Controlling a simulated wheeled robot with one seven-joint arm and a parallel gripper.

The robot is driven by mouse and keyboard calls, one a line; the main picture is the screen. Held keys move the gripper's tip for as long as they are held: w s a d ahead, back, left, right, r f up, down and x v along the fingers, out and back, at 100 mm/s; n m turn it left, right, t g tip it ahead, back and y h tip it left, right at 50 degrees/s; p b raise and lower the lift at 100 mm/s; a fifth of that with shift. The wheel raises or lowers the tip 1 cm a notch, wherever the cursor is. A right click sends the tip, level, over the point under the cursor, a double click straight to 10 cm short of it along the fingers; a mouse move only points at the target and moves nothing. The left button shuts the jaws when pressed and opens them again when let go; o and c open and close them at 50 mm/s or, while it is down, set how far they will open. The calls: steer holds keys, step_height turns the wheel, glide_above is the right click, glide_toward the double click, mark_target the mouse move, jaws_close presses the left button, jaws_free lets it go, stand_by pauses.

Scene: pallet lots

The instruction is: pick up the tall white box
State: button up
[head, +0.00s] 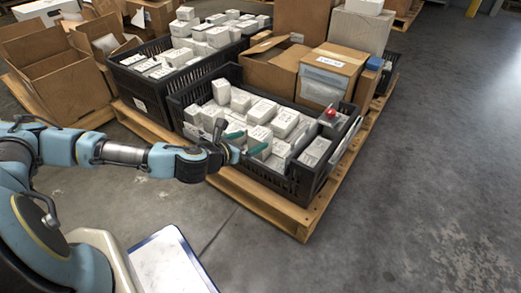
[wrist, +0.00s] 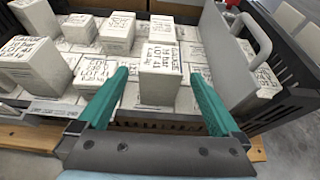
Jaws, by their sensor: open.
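A tall white box (wrist: 160,86) with printed lettering stands upright among other white boxes in the near black crate (head: 290,180). In the wrist view it lies between the two teal fingers of my gripper (wrist: 158,75), with a visible gap on each side. In the head view my gripper (head: 247,142) reaches over the crate's near side, and the box (head: 259,137) shows beside the fingers. My gripper is open and empty. I cannot tell how far down the fingers are along the box.
Several similar white boxes stand close around it, one tilted at left (wrist: 38,65). A grey divider with a handle (wrist: 235,65) stands on the right. The crate sits on a wooden pallet (head: 265,200) with cardboard boxes behind. Floor on the right is clear.

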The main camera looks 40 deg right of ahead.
mark_target(265, 133)
steer(key=b+x, duration=0.4)
steer(key=x, duration=0.4)
steer(key=shift+s+d, duration=0.1)
steer(key=shift+d, duration=0.35)
jaws_close()
stand_by(0.4)
